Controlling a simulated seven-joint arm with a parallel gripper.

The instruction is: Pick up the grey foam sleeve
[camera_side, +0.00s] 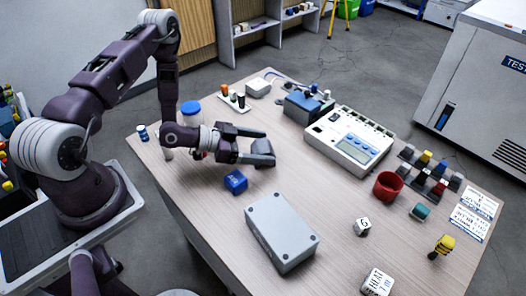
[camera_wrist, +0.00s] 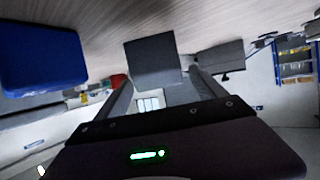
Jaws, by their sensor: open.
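The grey foam sleeve (camera_side: 263,150) shows in the side view as a dark grey block at the tips of my gripper (camera_side: 266,146). In the wrist view the sleeve (camera_wrist: 152,58) is a plain grey block at the top centre, between and just beyond the two fingertips of my gripper (camera_wrist: 160,79). The fingers are open, one on each side of it, and do not look closed on it. In the side view the lower finger partly overlaps the sleeve, so I cannot tell whether it touches.
A blue block (camera_side: 235,181) lies just below my gripper, and a large grey box (camera_side: 282,230) stands nearer the front. A white meter (camera_side: 348,140) and a red cup (camera_side: 388,185) stand to the right. The tabletop between the sleeve and the meter is clear.

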